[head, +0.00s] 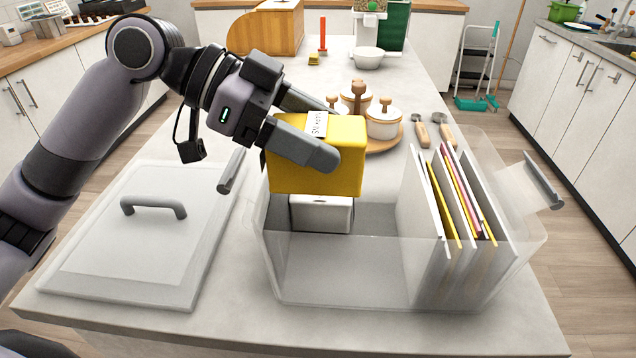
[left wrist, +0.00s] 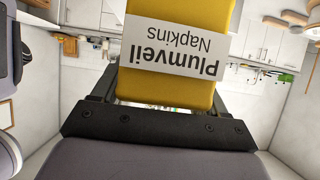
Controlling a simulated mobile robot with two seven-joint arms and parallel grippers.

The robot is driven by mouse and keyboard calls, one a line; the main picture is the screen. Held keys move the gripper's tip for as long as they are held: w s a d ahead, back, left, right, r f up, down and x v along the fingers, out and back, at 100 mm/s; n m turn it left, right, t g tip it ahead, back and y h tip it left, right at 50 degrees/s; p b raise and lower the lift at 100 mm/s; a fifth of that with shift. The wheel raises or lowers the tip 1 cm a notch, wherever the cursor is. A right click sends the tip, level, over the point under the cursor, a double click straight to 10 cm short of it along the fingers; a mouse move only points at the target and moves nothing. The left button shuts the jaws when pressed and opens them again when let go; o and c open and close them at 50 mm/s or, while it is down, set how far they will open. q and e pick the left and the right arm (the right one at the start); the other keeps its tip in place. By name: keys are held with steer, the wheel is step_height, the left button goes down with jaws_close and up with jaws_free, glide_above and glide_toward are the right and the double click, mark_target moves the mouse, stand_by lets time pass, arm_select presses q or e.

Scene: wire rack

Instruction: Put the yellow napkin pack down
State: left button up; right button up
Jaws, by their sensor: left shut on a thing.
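The yellow napkin pack (head: 312,178) is held up in the head view, above the left part of a clear plastic bin (head: 350,275). My left gripper (head: 332,132) is shut on it, with one finger along its near side. In the left wrist view the pack (left wrist: 165,92) fills the space between the fingers (left wrist: 160,100), and its white label reads "Plumveil Napkins" upside down. A white box (head: 321,215) sits inside the bin below the pack. My right gripper is not in view.
Upright folders (head: 455,205) stand in the bin's right part behind a white divider (head: 422,205). A lid with a grey handle (head: 125,250) lies on the counter at left. Lidded jars on a wooden tray (head: 383,142) and wooden-handled tools (head: 422,133) are behind the bin. The bin's middle floor is clear.

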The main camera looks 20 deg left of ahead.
mark_target(315, 186)
arm_select(q)
step_height(315, 186, down, 7)
steer(key=shift+f, duration=0.2)
stand_by(0.4)
steer(key=shift+f+b, duration=0.35)
steer(key=shift+f, duration=0.25)
steer(key=o, duration=1.1)
steer(key=shift+r, duration=0.1)
steer(key=shift+r, duration=0.3)
steer(key=b+v, duration=0.1)
steer(key=v, duration=1.1)
steer(key=shift+r, duration=0.2)
